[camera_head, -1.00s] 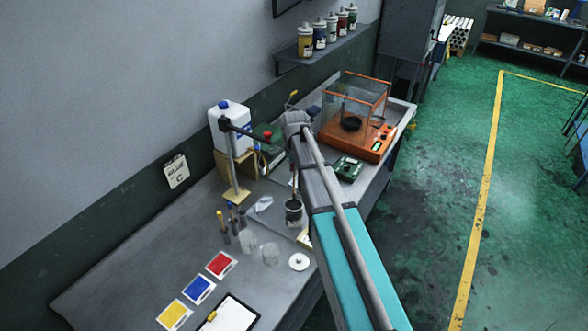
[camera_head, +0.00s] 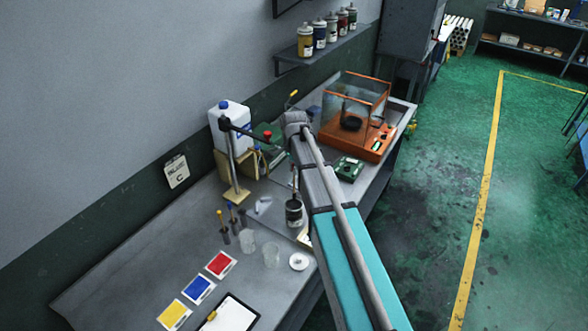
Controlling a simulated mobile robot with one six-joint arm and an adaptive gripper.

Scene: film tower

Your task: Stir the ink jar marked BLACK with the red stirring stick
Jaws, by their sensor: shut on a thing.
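A dark jar (camera_head: 294,213) with a pale rim stands on the bench beside my forearm. Its label is too small to read, so I cannot tell whether it is the one marked BLACK. My gripper (camera_head: 294,180) points down above the jar and is mostly hidden behind my arm. It is shut on a thin upright stick (camera_head: 294,192), of which only a sliver shows at the jar's mouth. The stick's colour is unclear. I cannot see how deep it reaches into the jar.
A clamp stand (camera_head: 233,165) and white jug (camera_head: 230,125) are left. An orange balance box (camera_head: 355,115) and green device (camera_head: 348,168) are right. Colour cards (camera_head: 198,290) lie front left.

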